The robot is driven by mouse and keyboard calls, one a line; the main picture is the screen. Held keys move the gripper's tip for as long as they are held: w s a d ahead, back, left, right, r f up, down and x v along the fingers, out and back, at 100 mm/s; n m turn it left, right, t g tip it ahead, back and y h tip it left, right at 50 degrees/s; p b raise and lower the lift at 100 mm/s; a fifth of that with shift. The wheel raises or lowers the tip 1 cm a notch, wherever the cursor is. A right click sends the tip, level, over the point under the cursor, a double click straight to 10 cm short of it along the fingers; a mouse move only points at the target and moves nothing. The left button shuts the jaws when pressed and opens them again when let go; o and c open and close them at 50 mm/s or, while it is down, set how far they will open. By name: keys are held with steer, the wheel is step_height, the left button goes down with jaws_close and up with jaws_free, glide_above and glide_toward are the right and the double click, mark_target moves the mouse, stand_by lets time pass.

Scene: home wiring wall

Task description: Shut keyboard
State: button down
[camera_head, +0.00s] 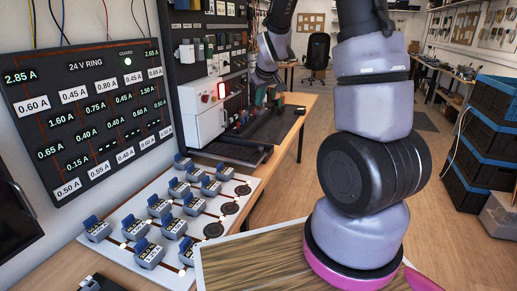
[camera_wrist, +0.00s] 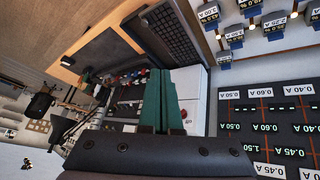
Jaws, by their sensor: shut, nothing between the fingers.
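A dark keyboard (camera_head: 236,151) lies at the near edge of the dark equipment on the bench, below a white box. In the wrist view the keyboard (camera_wrist: 176,32) shows beyond my fingertips, with its rows of keys visible. My gripper (camera_head: 263,98) is above the bench, behind and to the right of the keyboard in the head view. Its green fingers are together and empty in the wrist view (camera_wrist: 161,73). A gap shows between the fingertips and the keyboard in that view, but I cannot tell the exact distance. How the keyboard is mounted cannot be made out.
The white box (camera_head: 203,108) with a lit red button stands behind the keyboard. A white board (camera_head: 111,229) with several grey and blue modules lies nearer. A readout panel (camera_head: 90,115) hangs at left. Dark crates (camera_head: 488,125) stand at right. The floor (camera_head: 440,205) between is clear.

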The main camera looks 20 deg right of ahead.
steer(key=w+f+n+h, duration=0.15)
steer(key=w+f, duration=0.25)
steer(key=f, duration=0.6)
steer(key=w+f+n+y, duration=0.1)
steer(key=w+f+n, duration=0.2)
steer(key=f, duration=0.6)
glide_above(259, 157)
steer(key=s+a, duration=0.2)
steer(key=a, duration=0.1)
steer(key=shift+h, duration=0.25)
step_height(259, 157, down, 9)
steer(key=shift+s+r, duration=0.1)
steer(key=shift+s, duration=0.05)
steer(key=shift+w+d, duration=0.85)
steer(key=shift+d, duration=0.2)
steer(key=shift+w+d, duration=0.4)
